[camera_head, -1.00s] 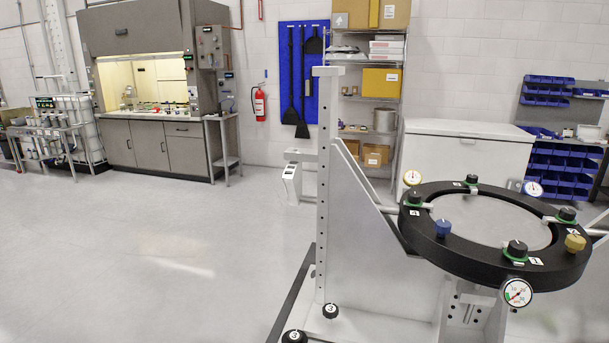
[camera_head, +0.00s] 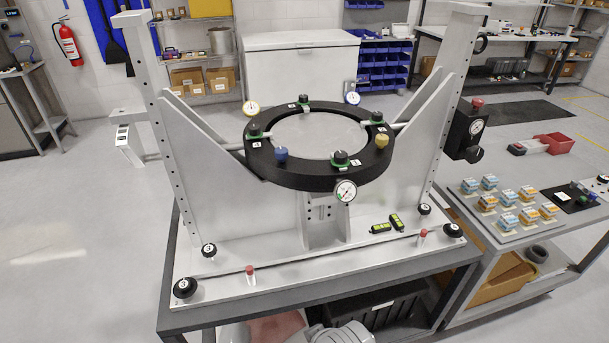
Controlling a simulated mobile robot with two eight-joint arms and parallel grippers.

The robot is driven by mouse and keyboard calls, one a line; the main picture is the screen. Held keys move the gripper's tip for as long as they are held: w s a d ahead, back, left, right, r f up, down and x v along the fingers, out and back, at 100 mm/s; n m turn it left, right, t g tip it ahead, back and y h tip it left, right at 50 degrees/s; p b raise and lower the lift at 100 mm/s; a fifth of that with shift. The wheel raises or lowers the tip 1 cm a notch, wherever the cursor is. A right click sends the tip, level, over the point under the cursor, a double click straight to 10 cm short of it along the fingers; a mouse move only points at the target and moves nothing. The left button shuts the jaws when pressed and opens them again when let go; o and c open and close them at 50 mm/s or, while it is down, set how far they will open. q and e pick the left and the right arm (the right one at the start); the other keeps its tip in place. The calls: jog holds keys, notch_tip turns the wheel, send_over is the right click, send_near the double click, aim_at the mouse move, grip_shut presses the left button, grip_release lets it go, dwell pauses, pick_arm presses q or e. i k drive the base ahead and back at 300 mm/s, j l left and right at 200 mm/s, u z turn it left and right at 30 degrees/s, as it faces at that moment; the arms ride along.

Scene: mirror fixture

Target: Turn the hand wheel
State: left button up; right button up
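The mirror fixture stands on a dark-framed table, with two grey uprights and a black ring (camera_head: 262,166) between them. The ring carries several black, blue and yellow knobs and dial gauges. I cannot tell for sure which part is the hand wheel. A dark round part (camera_head: 481,44) sits at the top of the right upright, partly hidden by it. Below it, a black box (camera_head: 467,128) with a red knob and a dial is on the right upright's outer side.
A side table (camera_head: 508,232) at the right holds several small blue-and-orange blocks and a black panel. Two black-and-yellow pieces (camera_head: 388,224) lie on the fixture's base. Open floor (camera_head: 70,240) is at the left.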

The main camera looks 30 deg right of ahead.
aim_at(474, 154)
jog(key=z, duration=2.2)
